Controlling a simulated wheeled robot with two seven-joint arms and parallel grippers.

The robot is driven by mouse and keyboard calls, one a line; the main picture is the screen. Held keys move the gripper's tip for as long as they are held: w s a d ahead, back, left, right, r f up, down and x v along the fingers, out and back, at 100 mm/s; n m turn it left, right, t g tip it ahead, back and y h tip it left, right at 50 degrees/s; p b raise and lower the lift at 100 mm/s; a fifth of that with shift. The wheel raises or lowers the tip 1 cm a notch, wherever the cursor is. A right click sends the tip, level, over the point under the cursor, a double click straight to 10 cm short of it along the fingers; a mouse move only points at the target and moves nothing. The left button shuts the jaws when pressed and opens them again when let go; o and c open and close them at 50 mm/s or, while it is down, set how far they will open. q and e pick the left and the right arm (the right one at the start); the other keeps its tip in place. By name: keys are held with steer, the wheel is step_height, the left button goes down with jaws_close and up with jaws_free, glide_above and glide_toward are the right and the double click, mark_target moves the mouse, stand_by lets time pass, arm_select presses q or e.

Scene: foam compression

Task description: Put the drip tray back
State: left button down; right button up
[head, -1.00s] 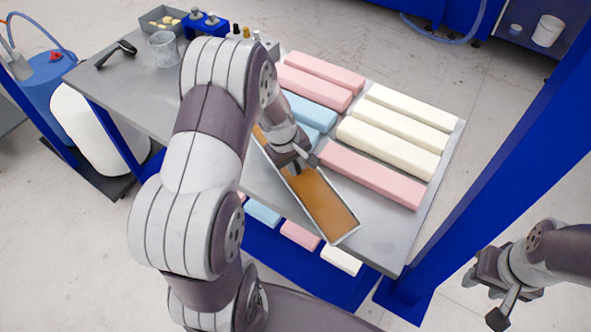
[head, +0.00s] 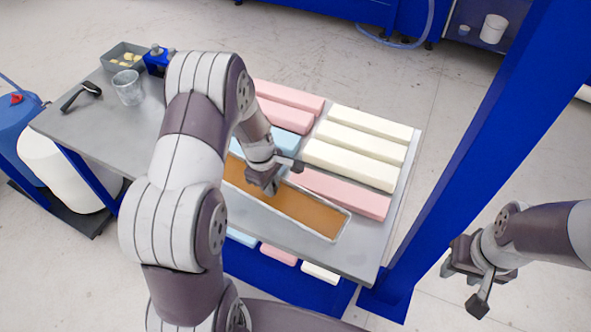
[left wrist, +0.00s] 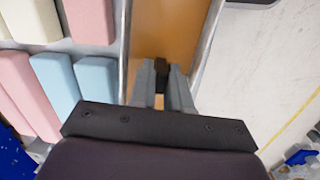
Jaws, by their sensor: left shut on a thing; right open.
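The drip tray (head: 303,213) is a long, shallow metal tray with a brown-orange inside. It lies along or just over the front part of the grey table; I cannot tell whether it touches the top. My left gripper (head: 266,186) reaches down to it and is shut on it, though the fingertips are partly hidden in the head view. In the left wrist view the fingers (left wrist: 161,88) meet over the tray (left wrist: 165,35). My arm hides the tray's left end. My right gripper (head: 470,280) is open and empty, off to the right of the table.
Pink, cream and blue foam blocks lie in rows behind the tray, a pink block (head: 340,194) closest. A glass beaker (head: 128,88), black handheld tool (head: 80,95) and grey bin (head: 124,57) stand at the left. A blue post (head: 470,130) rises at the right. More blocks lie below.

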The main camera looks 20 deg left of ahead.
mark_target(269, 199)
arm_select(q)
steer(key=shift+w+a+f+n+g, duration=0.3)
steer(key=shift+w+a+f+n, duration=0.35)
steer(key=shift+a, duration=0.3)
steer(key=shift+b, duration=0.3)
steer(key=shift+d+f+g+b, duration=0.25)
steer(key=shift+f+g+b, duration=0.05)
steer(key=shift+f+b, duration=0.15)
step_height(269, 199, down, 5)
steer(key=b, duration=0.4)
steer(key=shift+a+r, duration=0.1)
steer(key=shift+r, duration=0.05)
steer(key=shift+f+b, duration=0.55)
arm_select(e)
step_height(269, 199, down, 5)
steer(key=shift+f, duration=0.15)
arm_select(q)
steer(key=shift+r, duration=0.1)
steer(key=shift+f+b, duration=0.3)
steer(key=shift+f, duration=0.35)
arm_select(e)
steer(key=shift+f, duration=0.4)
arm_select(q)
steer(key=c, duration=1)
jaws_free()
